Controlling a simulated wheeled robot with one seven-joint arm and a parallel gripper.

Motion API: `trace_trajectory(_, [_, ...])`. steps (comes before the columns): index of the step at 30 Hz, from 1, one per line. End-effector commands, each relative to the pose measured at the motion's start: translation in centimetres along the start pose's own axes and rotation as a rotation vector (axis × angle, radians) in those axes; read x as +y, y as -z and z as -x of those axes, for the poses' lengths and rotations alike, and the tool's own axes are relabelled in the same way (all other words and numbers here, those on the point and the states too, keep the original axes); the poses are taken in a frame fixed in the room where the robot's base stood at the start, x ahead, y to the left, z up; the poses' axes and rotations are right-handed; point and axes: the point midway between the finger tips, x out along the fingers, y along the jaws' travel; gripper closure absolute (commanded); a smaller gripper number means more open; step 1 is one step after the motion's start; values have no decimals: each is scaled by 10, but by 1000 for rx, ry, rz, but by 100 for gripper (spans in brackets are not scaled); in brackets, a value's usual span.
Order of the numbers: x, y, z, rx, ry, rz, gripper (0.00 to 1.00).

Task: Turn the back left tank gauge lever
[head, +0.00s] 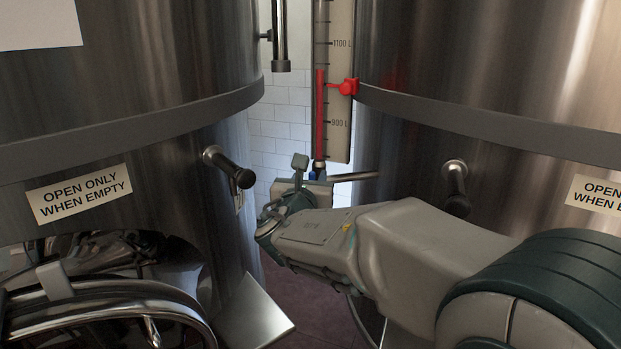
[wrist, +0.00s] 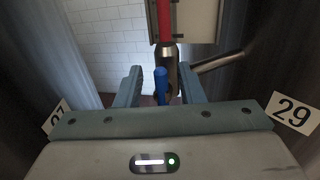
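The gauge lever is a small blue handle (wrist: 161,82) on the metal valve (wrist: 166,52) at the foot of a gauge tube with red liquid (wrist: 165,18). In the wrist view it stands upright between the two fingers of my gripper (wrist: 160,86), with a gap on both sides. The gripper is open, and I cannot tell how deep the lever sits between the fingers. In the head view the gauge board (head: 339,110) hangs between two steel tanks, and a bit of the blue lever (head: 312,175) shows above my gripper. My wrist hides most of the gripper there.
Large steel tanks stand close at left (head: 130,80) and right (head: 480,60), with dark-knobbed fittings (head: 228,166) (head: 455,185) jutting out. A metal pipe (wrist: 218,61) runs right from the valve. A red marker (head: 345,87) sits on the gauge. The gap between tanks is narrow.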

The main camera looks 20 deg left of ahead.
Motion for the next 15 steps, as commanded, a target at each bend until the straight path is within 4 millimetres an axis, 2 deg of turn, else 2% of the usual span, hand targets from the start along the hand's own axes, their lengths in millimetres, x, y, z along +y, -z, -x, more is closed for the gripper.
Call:
trace_trajectory(5, [0,0,0,0,0,0,65])
trace_trajectory(6, [0,0,0,1,0,0,76])
trace_trajectory(9, [0,0,0,1,0,0,100])
trace_trajectory(15, [0,1,0,0,0,-2,100])
